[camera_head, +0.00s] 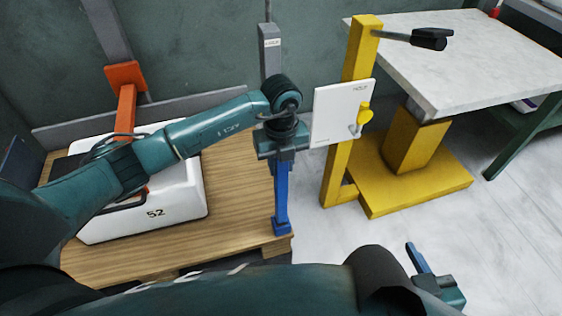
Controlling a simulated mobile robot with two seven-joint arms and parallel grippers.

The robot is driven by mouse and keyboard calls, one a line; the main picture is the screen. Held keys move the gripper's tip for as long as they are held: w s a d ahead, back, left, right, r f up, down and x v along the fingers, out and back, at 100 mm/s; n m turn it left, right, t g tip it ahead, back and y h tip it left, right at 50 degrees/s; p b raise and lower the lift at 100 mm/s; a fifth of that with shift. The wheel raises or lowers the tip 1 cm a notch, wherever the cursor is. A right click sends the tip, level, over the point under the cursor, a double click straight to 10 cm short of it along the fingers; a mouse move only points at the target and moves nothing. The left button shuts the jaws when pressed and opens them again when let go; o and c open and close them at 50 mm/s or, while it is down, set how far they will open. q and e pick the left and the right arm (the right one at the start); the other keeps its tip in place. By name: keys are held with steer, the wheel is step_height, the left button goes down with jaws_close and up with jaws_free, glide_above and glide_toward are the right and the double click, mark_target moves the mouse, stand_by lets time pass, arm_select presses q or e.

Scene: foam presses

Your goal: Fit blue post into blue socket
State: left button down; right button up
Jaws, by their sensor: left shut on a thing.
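My left arm reaches in from the left. Its gripper (280,158) points down over the right end of the wooden pallet and is shut on the upright blue post (282,195). The post's lower end meets a wider blue block, which looks like the blue socket (283,229), at the pallet's front right corner. I cannot tell from this view whether the post is inside the socket or only above or touching it. My right gripper (418,257) is low at the right over the floor; one blue finger shows, so its opening is unclear.
A white case marked 52 (180,218) lies on the wooden pallet (240,190), under my left arm. A grey post (270,58) stands behind the gripper. A yellow stand (420,185) with a white panel (335,115) and a pale table (460,60) are to the right.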

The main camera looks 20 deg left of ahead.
mark_target(281, 179)
arm_select(q)
steer(key=shift+f+b, duration=1.9)
steer(key=shift+f, duration=1.15)
arm_select(e)
steer(key=shift+f, duration=1.75)
arm_select(q)
steer(key=c, duration=1.1)
jaws_free()
steer(key=shift+o, duration=0.2)
step_height(281, 179, up, 13)
steer(key=p, duration=0.3)
steer(key=shift+r, duration=0.1)
arm_select(e)
step_height(281, 179, up, 3)
steer(key=shift+s+f, duration=0.1)
